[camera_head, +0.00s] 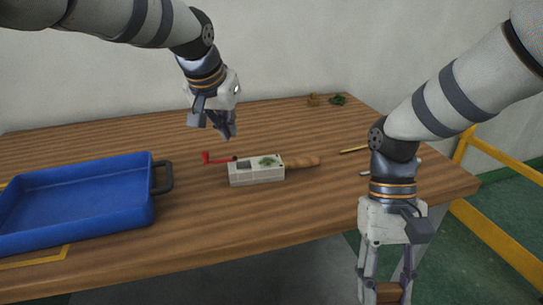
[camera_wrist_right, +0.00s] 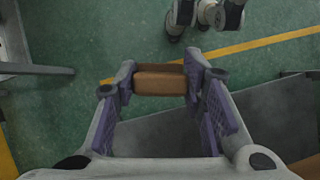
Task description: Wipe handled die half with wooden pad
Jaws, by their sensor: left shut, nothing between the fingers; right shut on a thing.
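The handled die half (camera_head: 243,179) is a pale grey block lying on the wooden table, with a dark recess and a green patch on its top. My right gripper (camera_head: 388,288) is shut on the wooden pad (camera_head: 388,293), low in front of the table's right part and away from the die half. The brown pad (camera_wrist_right: 160,82) also shows between the fingertips in the right wrist view. My left gripper (camera_head: 229,136) is shut and empty, above the table behind the die half, apart from it.
A blue tray (camera_head: 152,211) with a black handle stands at the left. A red piece (camera_head: 212,158) lies beside the die half. A thin yellowish stick (camera_head: 354,149) lies at the right. Small brown (camera_head: 313,99) and green (camera_head: 338,99) things sit at the back. A yellow rail (camera_head: 495,238) runs at the right.

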